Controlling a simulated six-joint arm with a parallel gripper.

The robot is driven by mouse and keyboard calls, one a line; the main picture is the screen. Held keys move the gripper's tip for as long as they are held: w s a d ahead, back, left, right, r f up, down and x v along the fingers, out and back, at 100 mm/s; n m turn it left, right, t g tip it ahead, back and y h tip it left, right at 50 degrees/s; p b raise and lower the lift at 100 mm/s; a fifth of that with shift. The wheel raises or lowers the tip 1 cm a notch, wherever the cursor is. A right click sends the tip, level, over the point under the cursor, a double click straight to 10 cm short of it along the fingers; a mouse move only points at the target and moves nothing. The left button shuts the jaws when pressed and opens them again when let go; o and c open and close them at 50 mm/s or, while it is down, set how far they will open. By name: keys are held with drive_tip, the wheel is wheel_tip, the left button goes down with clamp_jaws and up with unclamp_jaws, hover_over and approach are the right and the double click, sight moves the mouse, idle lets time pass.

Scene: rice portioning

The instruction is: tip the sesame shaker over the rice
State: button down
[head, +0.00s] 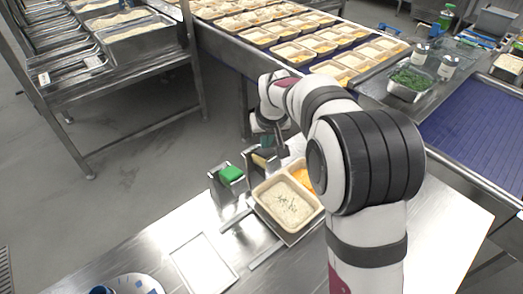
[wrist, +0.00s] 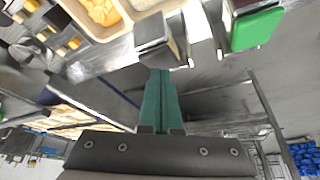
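The rice (head: 284,203) fills the large compartment of a beige tray (head: 261,205), with thin dark-green bits on top. The tray also shows at the top of the wrist view (wrist: 118,27). A small tan-topped piece (head: 260,160) sits in the dark holder behind the tray; I cannot tell if it is the sesame shaker. My gripper (head: 275,138) is just behind and above that holder. In the wrist view its teal fingers (wrist: 161,76) lie together, pointing at the holder, with nothing visible between them. The head view partly hides the fingertips.
A green-topped item (head: 231,173) stands in another holder to the left. Orange food (head: 302,178) fills the tray's smaller compartment. A flat pale rectangle (head: 203,262) lies on the steel table. Filled trays line the conveyor behind. Two labelled shakers (head: 447,66) stand near a container of greens (head: 409,82).

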sight(271, 158)
drive_tip(key=shift+f, duration=0.45)
drive_tip(key=shift+s+d+f, duration=0.2)
drive_tip(key=shift+f, duration=0.55)
drive_tip(key=shift+s+d+f, duration=0.25)
drive_tip(key=shift+f, duration=0.55)
drive_tip(key=shift+s+d+f, duration=0.2)
drive_tip(key=shift+f, duration=0.55)
drive_tip(key=shift+w+a+r, duration=0.2)
drive_tip(key=shift+r, duration=0.85)
drive_tip(key=shift+w+a+r, duration=0.25)
drive_tip(key=shift+r, duration=0.75)
drive_tip(key=shift+w+a+r, duration=0.2)
drive_tip(key=shift+r, duration=0.85)
wheel_tip(271, 158, up, 6)
drive_tip(key=shift+f, duration=3.05)
